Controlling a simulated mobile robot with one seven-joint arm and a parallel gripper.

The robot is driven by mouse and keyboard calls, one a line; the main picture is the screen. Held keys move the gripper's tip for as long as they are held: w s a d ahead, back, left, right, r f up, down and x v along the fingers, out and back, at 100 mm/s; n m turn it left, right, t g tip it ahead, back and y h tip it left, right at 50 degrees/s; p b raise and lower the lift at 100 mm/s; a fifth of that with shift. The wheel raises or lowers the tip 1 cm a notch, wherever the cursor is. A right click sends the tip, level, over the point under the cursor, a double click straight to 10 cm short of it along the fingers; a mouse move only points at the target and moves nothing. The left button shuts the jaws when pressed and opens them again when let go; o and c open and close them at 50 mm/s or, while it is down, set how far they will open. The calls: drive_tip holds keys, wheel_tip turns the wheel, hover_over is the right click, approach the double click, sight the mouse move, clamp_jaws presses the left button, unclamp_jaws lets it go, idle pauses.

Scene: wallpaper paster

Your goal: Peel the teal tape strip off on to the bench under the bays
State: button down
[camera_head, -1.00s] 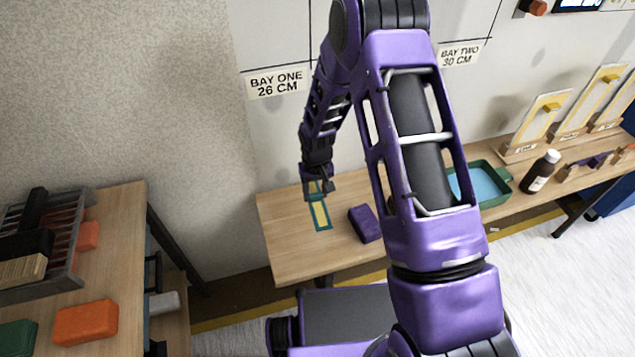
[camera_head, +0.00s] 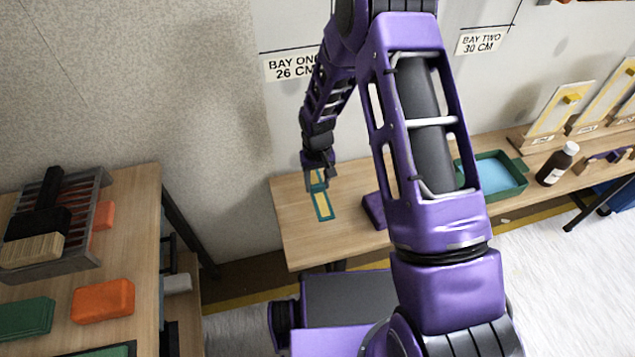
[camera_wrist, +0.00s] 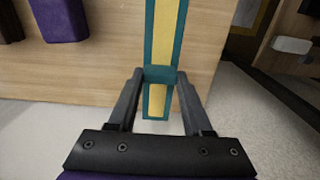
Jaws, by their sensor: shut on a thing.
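The strip (camera_head: 325,208) has teal edges and a yellow middle. In the head view it is over the left part of the wooden bench (camera_head: 293,222), below the BAY ONE 26 CM label. My gripper (camera_head: 316,172) is at its end nearest the wall, pointing down. In the wrist view the strip (camera_wrist: 163,37) runs from the top edge down between my fingers. My gripper (camera_wrist: 160,78) is shut on a teal cross band of it, with a short end sticking out past the fingers. I cannot tell whether the strip touches the bench or hangs just above it.
A purple block (camera_head: 374,210) stands right of the strip, partly behind my arm. Farther right are a green tray (camera_head: 512,183), a brown bottle (camera_head: 557,164) and sample boards (camera_head: 560,108). A separate table (camera_head: 140,215) at left holds a rack and orange blocks.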

sight(317, 195)
wheel_tip(317, 195, down, 6)
drive_tip(key=b, duration=0.4)
drive_tip(key=shift+r, duration=0.25)
drive_tip(key=shift+f+b, duration=0.7)
drive_tip(key=shift+f, duration=0.35)
drive_tip(key=shift+f, duration=0.65)
drive_tip(key=shift+c, duration=1.2)
unclamp_jaws()
wheel_tip(317, 195, up, 17)
drive_tip(key=p, duration=0.2)
drive_tip(key=shift+r+p, duration=0.15)
drive_tip(key=shift+p, duration=0.25)
